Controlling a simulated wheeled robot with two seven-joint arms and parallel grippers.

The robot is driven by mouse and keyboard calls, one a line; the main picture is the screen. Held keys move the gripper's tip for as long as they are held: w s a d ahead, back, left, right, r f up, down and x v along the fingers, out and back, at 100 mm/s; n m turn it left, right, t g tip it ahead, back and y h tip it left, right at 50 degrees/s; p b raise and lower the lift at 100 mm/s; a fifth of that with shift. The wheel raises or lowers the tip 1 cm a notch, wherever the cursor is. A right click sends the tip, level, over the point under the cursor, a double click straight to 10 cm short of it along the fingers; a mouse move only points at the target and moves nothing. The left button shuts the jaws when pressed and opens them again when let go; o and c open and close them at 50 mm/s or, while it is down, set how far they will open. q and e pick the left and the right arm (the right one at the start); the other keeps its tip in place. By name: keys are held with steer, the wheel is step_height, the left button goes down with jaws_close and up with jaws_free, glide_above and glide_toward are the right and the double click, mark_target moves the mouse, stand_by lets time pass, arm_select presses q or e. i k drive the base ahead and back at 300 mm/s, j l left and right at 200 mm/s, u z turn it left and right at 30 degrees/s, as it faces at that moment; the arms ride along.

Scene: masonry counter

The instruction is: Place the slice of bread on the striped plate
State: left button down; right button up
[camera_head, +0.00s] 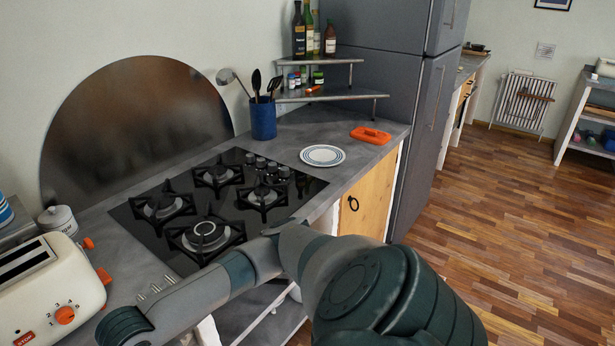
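The striped plate (323,155), white with blue rings, lies on the grey counter to the right of the stove. Nothing rests on it. I see no slice of bread in this view. A cream toaster (50,290) with orange knobs stands at the lower left, partly cut off by the picture edge. I cannot make out any bread in its slot. One of my arms crosses the lower middle and bends towards the lower left. Neither of my grippers is in view.
A black gas stove (215,205) lies between toaster and plate. A blue utensil holder (263,118) stands behind the plate, and an orange object with a handle (371,135) lies to its right. Corner shelves (330,97) hold bottles and jars beside a grey fridge (385,110).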

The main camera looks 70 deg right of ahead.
mark_target(322, 155)
steer(key=l+z, duration=0.1)
steer(key=z, duration=0.3)
steer(key=l+z, duration=0.2)
steer(key=l, duration=0.15)
steer(key=i+l+z, duration=0.25)
steer(key=l+z, duration=0.2)
steer(key=l, duration=0.25)
steer(key=i+l, duration=0.15)
steer(key=l, duration=0.25)
steer(key=i+l, duration=0.15)
steer(key=l, duration=0.2)
steer(key=i+l+z, duration=0.1)
steer(key=l, duration=0.3)
steer(key=i+l, duration=0.2)
steer(key=l, duration=0.15)
steer(key=i+l+z, duration=0.1)
steer(key=l, duration=0.3)
steer(key=i, duration=0.05)
